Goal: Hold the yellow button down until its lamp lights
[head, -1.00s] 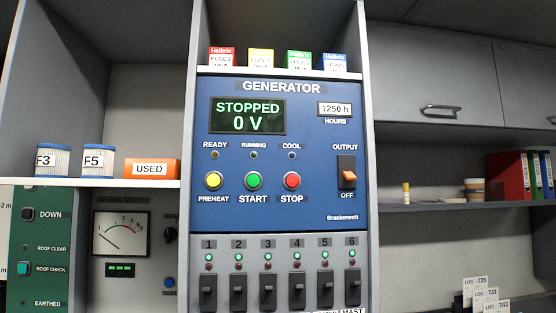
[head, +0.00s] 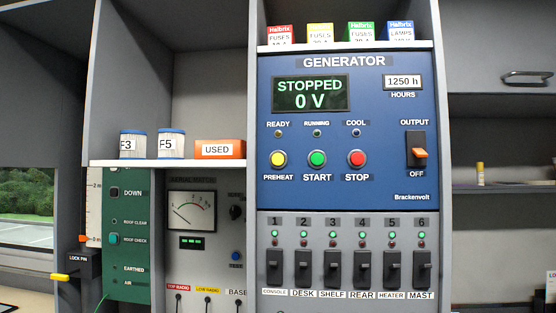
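The yellow button (head: 278,159) is on the blue generator panel (head: 330,225) in the head view, above the label PREHEAT. The READY lamp (head: 278,133) sits above it and looks dim. The display (head: 311,94) reads STOPPED, 0 V. A green START button (head: 317,159) and a red STOP button (head: 357,159) are to its right. Neither of my grippers shows in this view, and nothing touches the yellow button.
The orange OUTPUT switch (head: 420,153) is at the panel's right, by OFF. A row of black breaker switches (head: 333,270) lies below. Filters and an orange USED box (head: 219,149) stand on the left shelf. The space before the panel looks clear.

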